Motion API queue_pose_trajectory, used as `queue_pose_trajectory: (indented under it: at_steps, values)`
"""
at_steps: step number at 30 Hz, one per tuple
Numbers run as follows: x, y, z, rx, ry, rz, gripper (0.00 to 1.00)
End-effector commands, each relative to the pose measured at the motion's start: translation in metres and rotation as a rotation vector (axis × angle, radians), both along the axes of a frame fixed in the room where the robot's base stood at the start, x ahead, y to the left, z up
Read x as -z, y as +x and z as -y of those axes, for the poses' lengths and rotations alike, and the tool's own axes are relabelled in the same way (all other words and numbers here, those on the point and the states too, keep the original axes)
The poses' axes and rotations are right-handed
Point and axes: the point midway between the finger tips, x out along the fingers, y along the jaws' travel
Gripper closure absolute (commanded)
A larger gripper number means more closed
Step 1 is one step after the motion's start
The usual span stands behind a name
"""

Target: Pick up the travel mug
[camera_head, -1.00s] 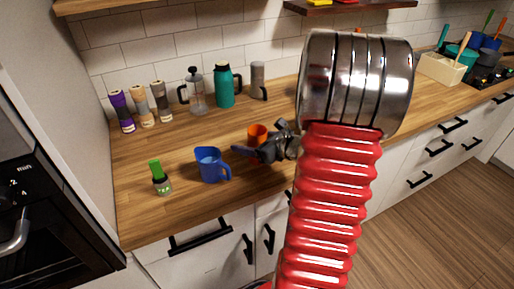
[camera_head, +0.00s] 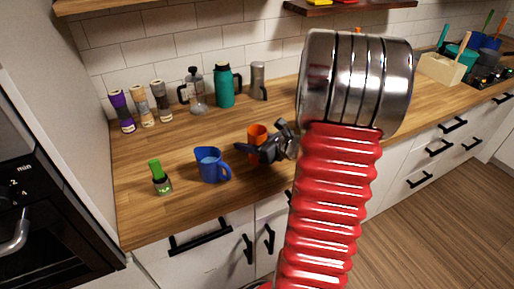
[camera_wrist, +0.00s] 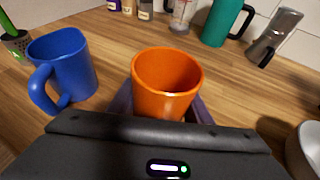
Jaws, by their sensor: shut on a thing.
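An orange mug (camera_head: 257,133) is on the wooden counter, right of a blue jug-like mug (camera_head: 209,165). My gripper (camera_head: 256,150) is shut on the orange mug, with a finger on each side of it. The orange mug (camera_wrist: 167,78) is upright and looks empty in the wrist view; its lower part is hidden behind my gripper (camera_wrist: 160,105). I cannot tell whether its base touches the counter. The blue mug (camera_wrist: 65,62) stands to the left with its handle towards me. A tall teal mug with a dark handle (camera_head: 224,86) stands at the back.
A glass press (camera_head: 196,95) and a grey pot (camera_head: 258,82) flank the teal mug. Several capped jars (camera_head: 143,106) stand at the back left. Open counter lies behind the orange mug.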

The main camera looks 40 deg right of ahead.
Motion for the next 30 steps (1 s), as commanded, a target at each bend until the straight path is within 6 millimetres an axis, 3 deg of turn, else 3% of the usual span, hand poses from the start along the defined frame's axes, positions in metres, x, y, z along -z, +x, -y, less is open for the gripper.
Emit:
queue_pose_trajectory:
  at_steps: [8, 20, 30]
  values:
    - [0.000, 0.000, 0.000, 0.000, 0.000, 0.001, 0.85]
    - [-0.002, 0.001, -0.001, -0.001, 0.000, 0.001, 0.85]
    - [-0.015, 0.001, 0.000, -0.002, -0.002, 0.001, 0.85]
